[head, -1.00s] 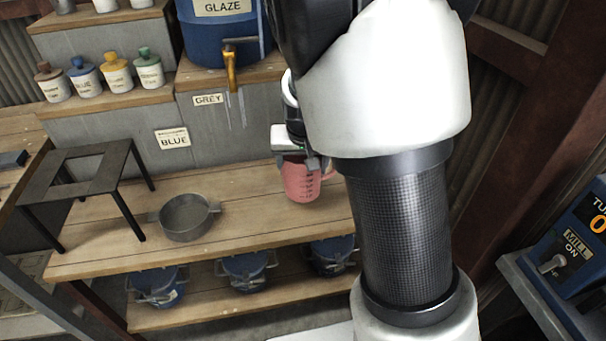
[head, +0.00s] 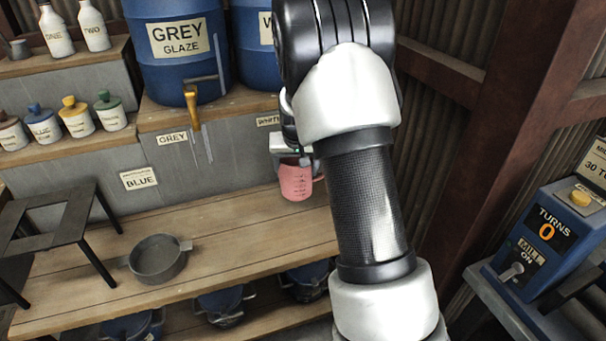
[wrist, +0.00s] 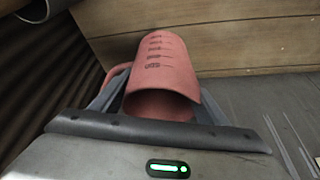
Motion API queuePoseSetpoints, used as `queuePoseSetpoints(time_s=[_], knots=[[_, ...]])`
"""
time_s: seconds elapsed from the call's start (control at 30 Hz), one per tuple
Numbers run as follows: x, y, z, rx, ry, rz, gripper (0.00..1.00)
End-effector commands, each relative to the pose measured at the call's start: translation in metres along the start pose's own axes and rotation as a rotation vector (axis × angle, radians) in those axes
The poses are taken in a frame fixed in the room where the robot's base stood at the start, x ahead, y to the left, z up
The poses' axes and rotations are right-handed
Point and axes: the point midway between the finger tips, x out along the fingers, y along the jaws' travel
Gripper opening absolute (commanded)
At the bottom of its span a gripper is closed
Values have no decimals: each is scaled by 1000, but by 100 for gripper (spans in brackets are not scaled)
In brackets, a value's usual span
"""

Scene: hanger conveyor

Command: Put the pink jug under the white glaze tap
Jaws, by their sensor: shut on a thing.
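The pink jug (head: 297,183) hangs upright below my gripper (head: 294,158) in the head view, above the right part of the wooden bench. My gripper is shut on it. In the wrist view the jug (wrist: 165,75) shows its measuring marks and its open rim between the fingers. A blue barrel behind my arm (head: 251,30) carries a partly hidden label starting with W. A small sign below it (head: 268,121) seems to read WHITE. The white glaze tap itself is hidden behind my arm.
The grey glaze barrel (head: 176,60) has an orange tap (head: 193,105). A round grey sieve (head: 158,259) and a black stand (head: 55,240) are on the bench (head: 235,232). Small bottles line the left shelf. A blue mill control box (head: 545,235) stands at right.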

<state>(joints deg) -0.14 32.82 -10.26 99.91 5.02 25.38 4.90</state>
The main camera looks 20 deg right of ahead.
Motion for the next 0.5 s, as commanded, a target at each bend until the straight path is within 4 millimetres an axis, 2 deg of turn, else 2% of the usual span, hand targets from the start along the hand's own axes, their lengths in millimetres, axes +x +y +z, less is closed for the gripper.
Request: queuePoseSetpoints(time_s=[0.1, 0.3, 0.4, 0.5], knots=[[13, 10, -28, 2, 1, 1, 43], [28, 22, -64, 0, 1, 0, 43], [40, 20, -55, -2, -2, -1, 43], [44, 20, -54, -1, -1, -1, 43]])
